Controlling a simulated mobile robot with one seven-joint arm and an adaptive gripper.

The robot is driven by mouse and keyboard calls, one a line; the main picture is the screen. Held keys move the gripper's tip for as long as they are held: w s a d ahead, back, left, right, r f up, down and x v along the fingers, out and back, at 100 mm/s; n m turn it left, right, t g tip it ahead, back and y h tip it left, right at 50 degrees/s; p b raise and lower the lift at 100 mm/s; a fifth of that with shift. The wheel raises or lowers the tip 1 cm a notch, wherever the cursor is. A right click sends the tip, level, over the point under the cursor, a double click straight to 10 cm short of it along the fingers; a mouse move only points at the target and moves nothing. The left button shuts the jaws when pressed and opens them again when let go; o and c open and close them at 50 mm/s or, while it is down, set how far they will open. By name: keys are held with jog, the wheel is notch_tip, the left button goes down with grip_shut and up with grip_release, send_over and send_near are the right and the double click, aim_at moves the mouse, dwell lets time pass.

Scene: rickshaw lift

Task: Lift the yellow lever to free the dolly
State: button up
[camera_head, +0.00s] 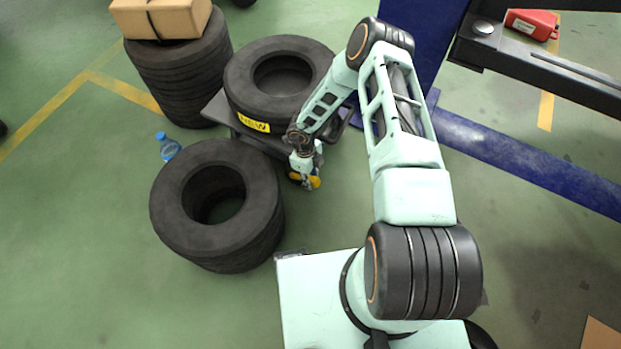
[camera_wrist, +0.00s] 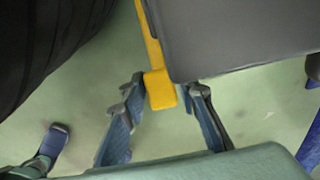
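The yellow lever (camera_wrist: 160,90) ends in a flat yellow pad beside the dark grey dolly (camera_wrist: 240,38) in the wrist view. My gripper (camera_wrist: 163,96) is open, with one finger on each side of the pad. I cannot tell whether either finger touches it. In the head view my gripper (camera_head: 305,176) is low at the near edge of the dolly (camera_head: 215,110), and bits of the yellow lever (camera_head: 314,183) show around it. A tyre with a yellow "NEW" label (camera_head: 254,123) lies on the dolly. My gripper and arm partly hide the lever and dolly.
A tyre stack (camera_head: 270,225) stands close to the left of my gripper. Another tyre stack (camera_head: 180,80) carries a cardboard box (camera_head: 160,18). A blue bottle (camera_head: 167,148) is on the floor. A blue beam (camera_head: 530,165) runs along the right. Green floor is clear below it.

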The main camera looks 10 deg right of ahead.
jog(key=shift+o, duration=1.1)
notch_tip(320, 180, up, 12)
jog(key=a, duration=0.1)
jog(key=shift+w, duration=0.35)
